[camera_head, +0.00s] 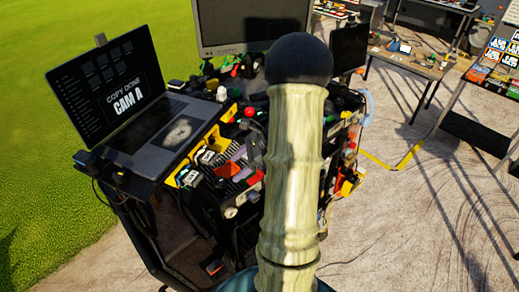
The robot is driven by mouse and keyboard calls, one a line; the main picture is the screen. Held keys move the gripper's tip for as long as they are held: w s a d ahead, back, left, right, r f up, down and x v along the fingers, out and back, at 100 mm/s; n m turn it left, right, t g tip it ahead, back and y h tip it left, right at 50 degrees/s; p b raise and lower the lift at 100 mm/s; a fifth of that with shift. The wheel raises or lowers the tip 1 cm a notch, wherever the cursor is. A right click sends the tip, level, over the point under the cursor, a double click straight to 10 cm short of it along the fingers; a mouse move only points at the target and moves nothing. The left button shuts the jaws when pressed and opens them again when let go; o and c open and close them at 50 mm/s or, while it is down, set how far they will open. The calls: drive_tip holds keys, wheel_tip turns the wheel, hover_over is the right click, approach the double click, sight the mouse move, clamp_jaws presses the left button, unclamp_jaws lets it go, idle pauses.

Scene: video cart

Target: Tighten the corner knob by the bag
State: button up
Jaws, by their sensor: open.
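A crowded video cart stands at the centre, and its dark side (245,225) faces me. A small red ball-shaped knob (249,112) shows on the cart, just left of my arm. A pale round knob-like part (230,212) sits low on the cart's near corner. I cannot tell which knob is the corner knob by the bag, and no bag is clearly made out. My arm, pale and ribbed with a dark rounded top, rises through the middle and hides part of the cart. My gripper is not in view.
An open laptop (105,88) reading "CAM A" sits on the cart's left shelf. A monitor (250,22) stands behind it, and a smaller dark screen (349,48) is to the right. A cluttered table (410,62) is at back right. Bare ground (400,225) lies open at right.

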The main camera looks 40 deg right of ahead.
drive_tip(key=b+v, duration=0.1)
drive_tip(key=v, duration=0.8)
drive_tip(key=shift+d+r, duration=0.1)
drive_tip(key=shift+r, duration=0.05)
drive_tip(key=shift+s, duration=0.1)
drive_tip(key=s+a+f+n+h, duration=0.1)
drive_tip(key=a+n+h, duration=0.1)
drive_tip(key=a+n, duration=0.6)
drive_tip(key=s+a+f+n+g+h, duration=0.1)
drive_tip(key=s+a+n+h, duration=0.1)
drive_tip(key=a+n, duration=0.6)
drive_tip(key=s+a+f+n+g+h, duration=0.1)
drive_tip(key=s+a+f+n+h, duration=0.1)
drive_tip(key=a+n, duration=0.6)
drive_tip(key=shift+s+a+h, duration=0.2)
drive_tip(key=shift+s+h, duration=0.05)
drive_tip(key=shift+h, duration=0.55)
